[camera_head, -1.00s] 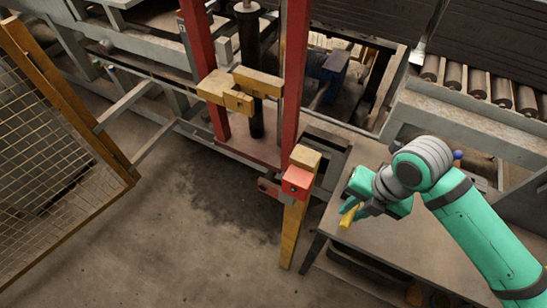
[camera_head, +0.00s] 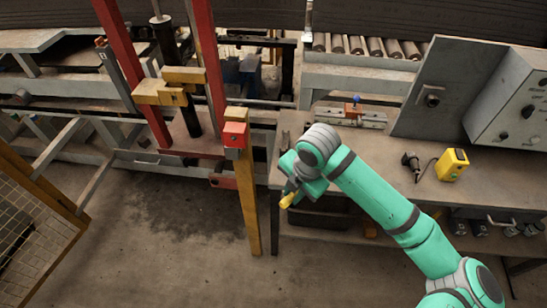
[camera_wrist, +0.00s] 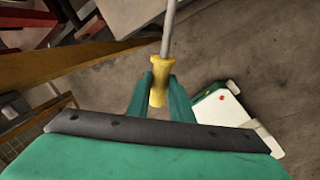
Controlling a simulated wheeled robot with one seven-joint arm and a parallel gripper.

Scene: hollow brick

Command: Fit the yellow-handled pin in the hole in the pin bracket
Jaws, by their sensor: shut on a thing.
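The yellow-handled pin shows in the wrist view with its yellow handle (camera_wrist: 159,84) between the two green fingers of my gripper (camera_wrist: 160,98). Its grey shaft (camera_wrist: 169,30) points away from the fingers. In the head view only the yellow handle (camera_head: 287,200) shows clearly, below my gripper (camera_head: 293,190); the shaft is not distinct. The gripper is right of a yellow post (camera_head: 248,205) and apart from it. A red block (camera_head: 235,135) sits at the post's top, with a dark red piece (camera_head: 222,182) lower behind. I cannot tell which part is the pin bracket, and no hole shows clearly.
A red press frame (camera_head: 130,70) stands left of the post. A workbench (camera_head: 400,185) with a black drill-like tool (camera_head: 412,165) and a yellow box (camera_head: 452,164) lies to the right. A mesh fence (camera_head: 30,225) is at the left. The floor in front is clear.

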